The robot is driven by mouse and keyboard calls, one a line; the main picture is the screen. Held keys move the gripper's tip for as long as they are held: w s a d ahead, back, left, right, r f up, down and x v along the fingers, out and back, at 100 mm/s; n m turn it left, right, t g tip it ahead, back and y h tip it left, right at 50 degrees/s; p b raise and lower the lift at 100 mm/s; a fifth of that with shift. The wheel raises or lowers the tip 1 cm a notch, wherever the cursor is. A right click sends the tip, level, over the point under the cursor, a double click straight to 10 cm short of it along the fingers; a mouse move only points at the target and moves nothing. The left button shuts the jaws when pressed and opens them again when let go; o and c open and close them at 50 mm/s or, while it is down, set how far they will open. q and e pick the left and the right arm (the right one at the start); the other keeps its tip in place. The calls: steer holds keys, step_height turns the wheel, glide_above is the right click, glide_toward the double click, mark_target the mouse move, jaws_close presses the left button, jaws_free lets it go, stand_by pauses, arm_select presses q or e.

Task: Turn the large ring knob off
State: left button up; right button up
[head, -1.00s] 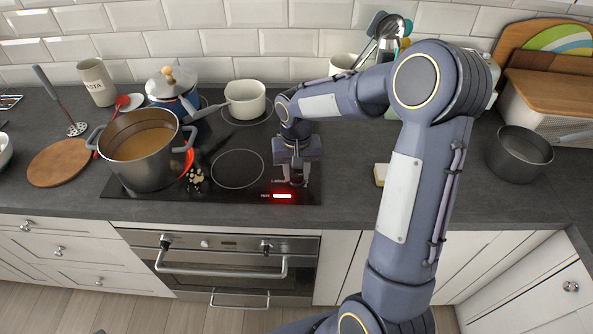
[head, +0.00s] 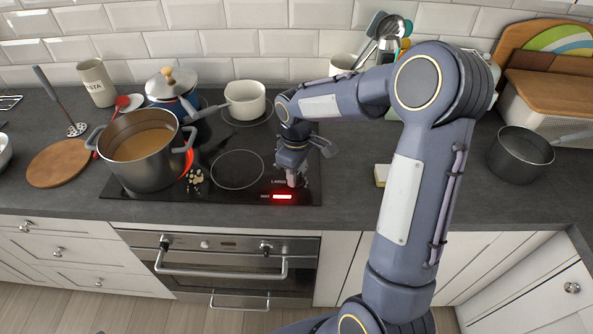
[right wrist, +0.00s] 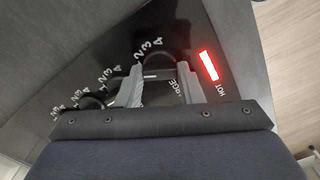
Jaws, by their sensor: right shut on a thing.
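The large ring knob (right wrist: 160,64) is a dark round dial on the black cooktop (head: 240,200), beside the printed "LARGE" label and the numbers 2, 3, 4. My right gripper (head: 297,182) points down at the cooktop's front right corner. In the right wrist view its two grey fingers (right wrist: 160,74) are on either side of the knob, shut on it. The knob's exact setting is hard to read. A red light (right wrist: 208,65) marked HOT glows beside it. My left gripper is not in view.
More dark knobs (right wrist: 92,101) line up beside the large one. A big steel pot (head: 143,150) of brownish liquid stands over a glowing red ring at front left. A white saucepan (head: 246,100) and a blue pot (head: 172,88) stand behind. A sponge (head: 381,175) lies to the right.

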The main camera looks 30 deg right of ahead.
steer(key=n, duration=0.5)
steer(key=shift+n, duration=0.3)
stand_by(0.4)
steer(key=o, duration=1)
steer(key=shift+c, duration=0.2)
steer(key=shift+r, duration=0.15)
step_height(320, 180, up, 7)
steer(key=shift+r, duration=0.3)
